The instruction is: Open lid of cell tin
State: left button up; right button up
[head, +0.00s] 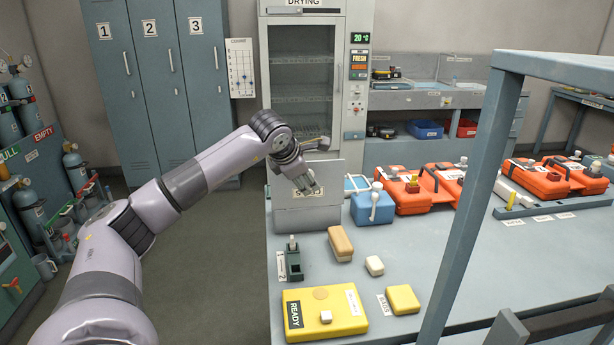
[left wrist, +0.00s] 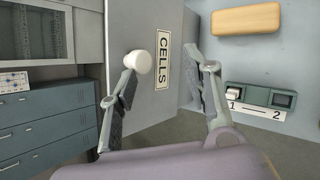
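The grey cell tin (head: 308,219) stands at the table's left back edge. A flat grey panel rises above its body and looks like its lid, raised; how far it is open I cannot tell. The CELLS label (left wrist: 162,60) lies between my fingers in the left wrist view; in the head view it is partly covered. My left gripper (head: 314,168) is at this panel, fingers apart. A white round knob (left wrist: 140,62) shows at the left finger's tip; whether they touch is unclear. My right gripper is out of view.
A tan block (head: 341,243), a two-slot holder (head: 293,262) and a yellow READY case (head: 345,320) are nearer on the table. A blue box (head: 371,209) and orange cases (head: 405,192) stand right of the tin. A grey frame post (head: 470,190) crosses the right side.

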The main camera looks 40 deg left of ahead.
pick_arm(q)
jog(key=v, duration=1)
jog(key=shift+a+r, duration=0.2)
jog(key=shift+r, duration=0.1)
jog(key=shift+w, duration=0.1)
